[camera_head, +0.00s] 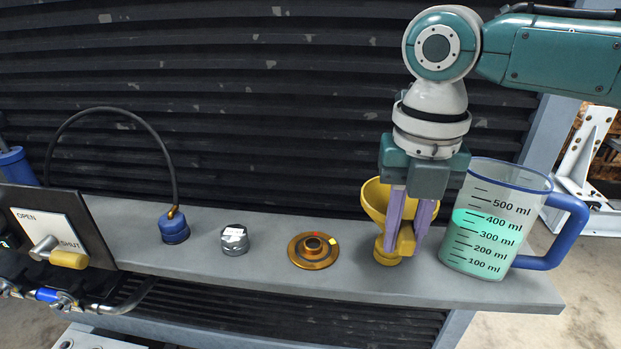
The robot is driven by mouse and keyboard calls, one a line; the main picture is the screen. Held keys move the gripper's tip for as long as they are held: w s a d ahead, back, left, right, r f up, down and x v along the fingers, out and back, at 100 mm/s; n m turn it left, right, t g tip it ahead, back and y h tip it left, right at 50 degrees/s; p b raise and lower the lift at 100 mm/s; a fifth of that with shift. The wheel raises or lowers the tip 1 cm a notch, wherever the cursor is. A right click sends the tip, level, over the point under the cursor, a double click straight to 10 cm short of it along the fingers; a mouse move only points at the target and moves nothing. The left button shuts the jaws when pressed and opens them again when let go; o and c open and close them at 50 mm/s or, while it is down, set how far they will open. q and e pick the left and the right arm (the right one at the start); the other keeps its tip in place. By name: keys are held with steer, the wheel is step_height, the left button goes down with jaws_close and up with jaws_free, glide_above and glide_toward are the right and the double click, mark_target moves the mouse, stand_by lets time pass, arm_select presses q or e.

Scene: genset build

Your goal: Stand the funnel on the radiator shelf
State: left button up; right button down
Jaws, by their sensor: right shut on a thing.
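The yellow funnel (374,200) is upright over the grey radiator shelf (340,275), right of the middle. My right gripper (402,240) points down from above with its purple fingers shut on the funnel. The fingers hide part of the funnel's bowl and neck. The funnel's lower end (388,257) is at the shelf top; I cannot tell whether it touches or hangs just above. My left gripper is not in view.
A measuring jug (485,222) with green liquid stands close right of the funnel. An orange-brown ring fitting (313,251), a grey cap (235,240) and a blue cap with a hose (173,227) are to the left. A valve panel (55,230) is far left. Black radiator slats (270,110) rise behind.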

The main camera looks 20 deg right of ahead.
steer(key=shift+f, duration=0.1)
steer(key=c, duration=0.8)
jaws_free()
steer(key=shift+o, duration=0.2)
step_height(320, 180, up, 12)
steer(key=p, duration=0.2)
steer(key=s+a+f+m+t+y, duration=0.2)
steer(key=s+a+f+m+y, duration=0.1)
steer(key=s+a+f+m, duration=0.8)
steer(key=s+d+m+t+h, duration=0.1)
steer(key=s+d+m, duration=0.4)
steer(key=m, duration=1.2)
steer(key=shift+s+d+f+t+h, duration=0.15)
steer(key=shift+s+t+h, duration=0.15)
steer(key=shift+s+h, duration=0.6)
